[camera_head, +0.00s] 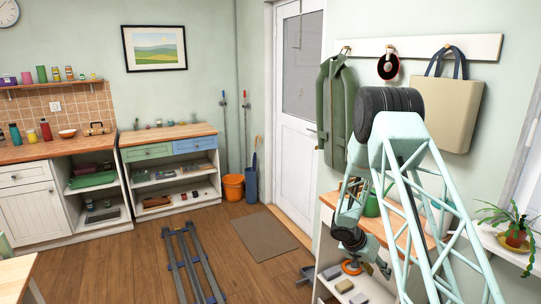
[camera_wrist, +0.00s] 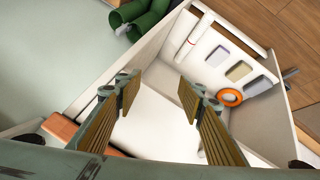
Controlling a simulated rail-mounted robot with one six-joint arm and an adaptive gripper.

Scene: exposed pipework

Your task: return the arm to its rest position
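My gripper (camera_wrist: 158,98) is open in the wrist view. Its two wood-coloured, ribbed fingers stand well apart, with only a white surface showing between them. Nothing is held. In the head view, my pale green lattice arm rises at the right and bends down in front of the bench by the wall. My gripper (camera_head: 376,266) is low there, beside the open shelf, small and partly hard to make out. In the wrist view it points into the white shelf unit (camera_wrist: 152,125), whose side walls lie around the fingers.
An orange ring (camera_wrist: 230,97) and several small blocks (camera_wrist: 239,71) lie in the shelf, right of the fingers. A green object (camera_wrist: 145,18) is beyond its edge. Coat (camera_head: 337,105) and bag (camera_head: 448,112) hang behind my arm; a plant (camera_head: 515,232) stands right. Open floor lies left.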

